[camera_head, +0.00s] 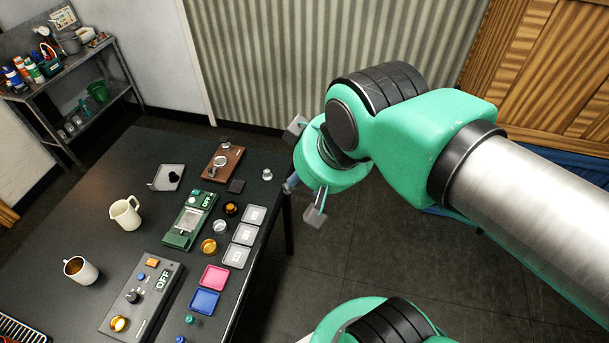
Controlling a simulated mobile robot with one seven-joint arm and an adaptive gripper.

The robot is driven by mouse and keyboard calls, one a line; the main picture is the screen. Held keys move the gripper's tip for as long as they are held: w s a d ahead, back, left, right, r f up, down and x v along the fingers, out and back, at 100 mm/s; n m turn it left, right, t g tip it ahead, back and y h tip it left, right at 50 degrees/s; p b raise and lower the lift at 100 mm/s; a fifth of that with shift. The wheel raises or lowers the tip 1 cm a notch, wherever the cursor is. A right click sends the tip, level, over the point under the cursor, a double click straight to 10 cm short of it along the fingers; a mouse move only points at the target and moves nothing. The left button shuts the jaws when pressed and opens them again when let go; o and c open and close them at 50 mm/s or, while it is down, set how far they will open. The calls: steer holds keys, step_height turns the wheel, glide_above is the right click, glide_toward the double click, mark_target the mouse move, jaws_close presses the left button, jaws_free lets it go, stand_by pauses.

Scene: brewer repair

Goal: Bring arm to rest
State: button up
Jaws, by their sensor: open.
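My gripper (305,172) hangs at the end of my green and silver arm, just off the right edge of the dark table (145,165). Its two fingertips are wide apart, and I see nothing held between them. The gripper appears above the floor, near the table's far right corner. Part of the wrist hides the space between the fingers.
On the table are a grey box marked OFF (150,300), a green device (185,225), a brown board (222,162), a cream pitcher (125,214), a mug (80,270) and coloured trays (214,278). A shelf (65,75) stands back left. Floor (390,240) right of the table is clear.

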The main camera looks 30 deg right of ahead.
steer(key=shift+f, duration=0.1)
step_height(320, 180, down, 12)
steer(key=b, duration=1.2)
stand_by(0.7)
